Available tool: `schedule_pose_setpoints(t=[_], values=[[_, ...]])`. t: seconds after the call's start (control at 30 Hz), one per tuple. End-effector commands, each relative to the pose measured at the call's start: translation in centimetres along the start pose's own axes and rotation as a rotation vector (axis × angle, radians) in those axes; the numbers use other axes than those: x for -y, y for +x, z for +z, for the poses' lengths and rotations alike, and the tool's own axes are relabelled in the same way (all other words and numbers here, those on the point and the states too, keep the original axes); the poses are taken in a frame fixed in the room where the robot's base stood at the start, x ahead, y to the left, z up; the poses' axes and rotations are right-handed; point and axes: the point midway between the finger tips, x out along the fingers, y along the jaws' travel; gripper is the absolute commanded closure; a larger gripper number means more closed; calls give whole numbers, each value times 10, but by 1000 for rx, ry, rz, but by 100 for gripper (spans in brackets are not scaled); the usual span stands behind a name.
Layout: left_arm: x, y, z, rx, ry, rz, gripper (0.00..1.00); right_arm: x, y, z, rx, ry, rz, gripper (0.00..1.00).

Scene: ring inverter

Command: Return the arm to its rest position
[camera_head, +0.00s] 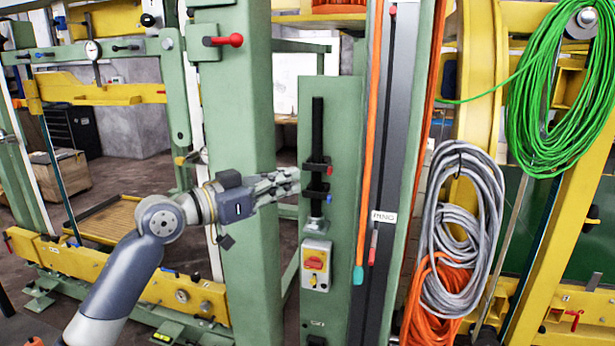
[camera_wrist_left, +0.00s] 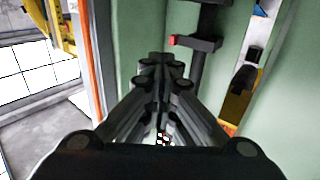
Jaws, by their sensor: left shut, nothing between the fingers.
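My left arm comes in from the lower left in the head view. Its gripper (camera_head: 284,182) is shut and empty, with its fingertips in front of the green panel's left edge, close to the black vertical slide. The gripper also shows in the left wrist view (camera_wrist_left: 165,68), its fingers together and pointing at the green surface. I cannot tell if the tips touch anything. The black slide (camera_head: 317,130) has clamps with a red knob and a blue knob. My right gripper is not in view.
A switch box (camera_head: 315,265) with a red and yellow switch sits below the slide. A green column (camera_head: 238,130) stands behind my wrist. Grey cable (camera_head: 462,215) and green cable (camera_head: 558,90) coils hang at the right. A yellow frame (camera_head: 95,265) stands at the left.

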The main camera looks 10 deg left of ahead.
Motion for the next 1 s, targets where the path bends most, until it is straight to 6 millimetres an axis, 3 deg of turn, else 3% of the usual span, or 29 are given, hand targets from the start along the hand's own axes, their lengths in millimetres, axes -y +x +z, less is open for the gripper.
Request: schedule_pose_setpoints(t=[0.17, 0.27, 0.33, 0.47, 0.67, 0.8, 1.0], values=[[-2, -15, 3, 5, -1, 1, 100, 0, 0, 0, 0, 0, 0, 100], [-6, -15, 19, 34, -4, 2, 100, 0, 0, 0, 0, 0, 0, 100], [-12, -13, 41, 72, -8, 0, 100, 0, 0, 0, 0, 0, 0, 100], [-30, -13, 100, 176, -17, -7, 100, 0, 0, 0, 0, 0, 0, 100], [-63, -28, 196, 360, -40, -36, 100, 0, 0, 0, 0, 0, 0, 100], [-89, -50, 257, 489, -63, -67, 100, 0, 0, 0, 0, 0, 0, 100], [-124, -94, 331, 671, -106, -131, 100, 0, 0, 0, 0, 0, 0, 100]])
